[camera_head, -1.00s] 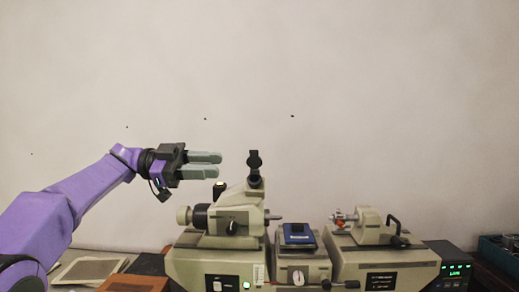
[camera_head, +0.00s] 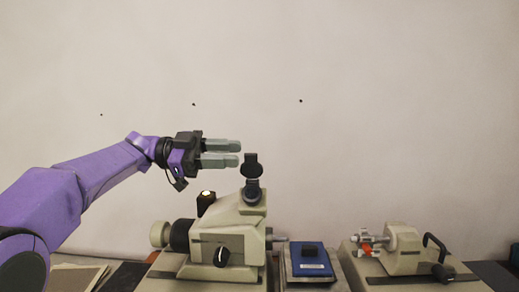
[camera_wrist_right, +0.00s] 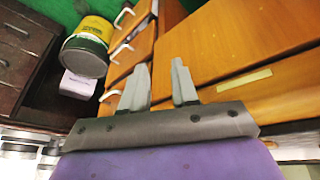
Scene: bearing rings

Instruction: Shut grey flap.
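A dark grey upright piece with a rounded top (camera_head: 251,163) stands on a post on top of the beige machine (camera_head: 225,243) in the head view. It may be the grey flap; I cannot tell for certain. My left gripper (camera_head: 239,153) is level with its upper part, just to its left, with pale fingers pointing right at it. The fingers look slightly apart with nothing between them, and a small gap seems to show before the dark piece. My right gripper (camera_wrist_right: 158,77) shows in the right wrist view, open and empty, before wooden drawers (camera_wrist_right: 225,45).
A blue-topped unit (camera_head: 308,262) and a beige tailstock with a dark crank (camera_head: 403,250) stand right of the machine. A dark knob (camera_head: 206,200) rises below my left fingers. A yellow-green can (camera_wrist_right: 88,46) and drawer handles show by the right gripper.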

